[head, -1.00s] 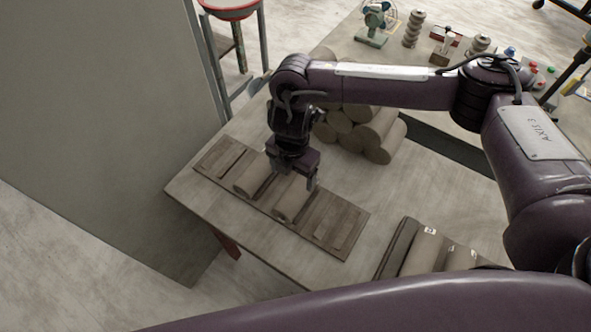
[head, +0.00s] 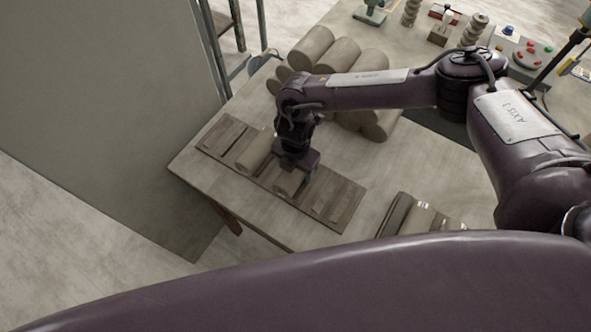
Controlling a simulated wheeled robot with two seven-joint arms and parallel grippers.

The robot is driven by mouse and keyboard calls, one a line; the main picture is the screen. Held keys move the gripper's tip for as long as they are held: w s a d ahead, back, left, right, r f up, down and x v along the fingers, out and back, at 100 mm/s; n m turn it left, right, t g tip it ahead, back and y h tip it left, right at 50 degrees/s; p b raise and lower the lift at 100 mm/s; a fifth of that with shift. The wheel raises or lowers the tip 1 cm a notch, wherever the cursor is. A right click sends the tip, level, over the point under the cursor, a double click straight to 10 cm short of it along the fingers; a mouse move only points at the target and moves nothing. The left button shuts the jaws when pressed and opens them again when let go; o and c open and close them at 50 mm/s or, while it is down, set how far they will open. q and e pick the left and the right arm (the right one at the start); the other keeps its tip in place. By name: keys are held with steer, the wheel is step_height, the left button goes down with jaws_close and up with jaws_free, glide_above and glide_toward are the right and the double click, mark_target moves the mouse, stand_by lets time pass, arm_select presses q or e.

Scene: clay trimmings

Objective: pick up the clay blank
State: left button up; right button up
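Two short rounded clay blanks lie in a slatted wooden rack on the table. The left clay blank (head: 255,149) lies clear of my gripper. The other clay blank (head: 289,183) is partly hidden under my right gripper (head: 295,172), which points down over it. The fingertips are small and dark against the blank, so I cannot tell whether they are closed on it. The rack (head: 222,136) has empty slots at its right end. My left gripper is not in view.
A pile of larger clay rolls (head: 311,48) lies behind my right arm. More rolls (head: 420,217) lie at the table's front right. A control box with coloured buttons (head: 527,52) stands at the far right. The table's left corner (head: 190,165) is bare.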

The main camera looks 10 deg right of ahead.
steer(key=shift+r, duration=0.1)
steer(key=c, duration=1.1)
